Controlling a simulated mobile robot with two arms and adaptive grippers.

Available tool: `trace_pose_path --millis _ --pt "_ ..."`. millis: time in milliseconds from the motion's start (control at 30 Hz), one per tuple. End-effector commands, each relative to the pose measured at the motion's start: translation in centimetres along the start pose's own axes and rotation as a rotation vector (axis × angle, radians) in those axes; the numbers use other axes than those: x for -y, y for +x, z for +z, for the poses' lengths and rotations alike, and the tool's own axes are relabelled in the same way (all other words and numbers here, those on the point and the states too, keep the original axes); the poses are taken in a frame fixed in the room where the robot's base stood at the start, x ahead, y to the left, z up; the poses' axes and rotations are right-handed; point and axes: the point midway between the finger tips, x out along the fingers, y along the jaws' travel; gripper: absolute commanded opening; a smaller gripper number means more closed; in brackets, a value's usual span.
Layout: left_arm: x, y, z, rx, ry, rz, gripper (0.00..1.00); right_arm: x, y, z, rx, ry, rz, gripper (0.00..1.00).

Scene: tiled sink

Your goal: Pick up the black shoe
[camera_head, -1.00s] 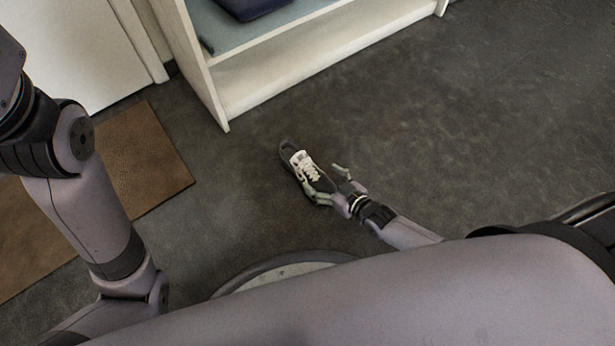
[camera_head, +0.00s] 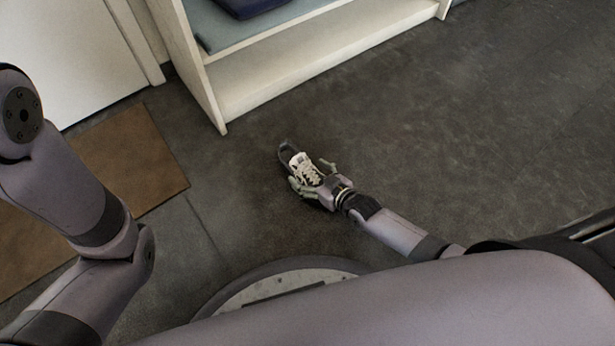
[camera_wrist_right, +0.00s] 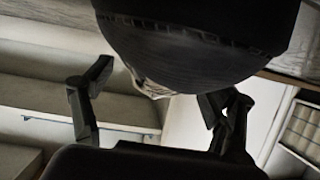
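The black shoe (camera_head: 302,164), with white laces and upper, lies on the dark floor in the middle of the head view. My right gripper (camera_head: 312,176) is at the near end of the shoe, with one finger on each side of it. In the right wrist view, the rounded black end of the shoe (camera_wrist_right: 190,55) fills the top. There, the fingers of my right gripper (camera_wrist_right: 155,82) are spread apart. The left finger shows a gap to the shoe; the right finger is close to it, and contact cannot be told. My left gripper is out of view.
A white shelf unit (camera_head: 285,75) stands behind the shoe, with a dark blue folded item (camera_head: 250,8) on it. A brown mat (camera_head: 135,160) lies at the left, near a white door (camera_head: 65,55). The floor to the right is clear.

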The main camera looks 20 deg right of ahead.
Motion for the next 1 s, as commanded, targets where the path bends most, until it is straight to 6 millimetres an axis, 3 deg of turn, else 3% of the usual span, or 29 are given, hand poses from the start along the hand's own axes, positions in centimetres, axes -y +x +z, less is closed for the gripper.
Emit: trace_pose_path --millis 1000 --pt "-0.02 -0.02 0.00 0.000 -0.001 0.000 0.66 -0.14 -0.04 0.06 0.001 -0.001 0.002 0.12"
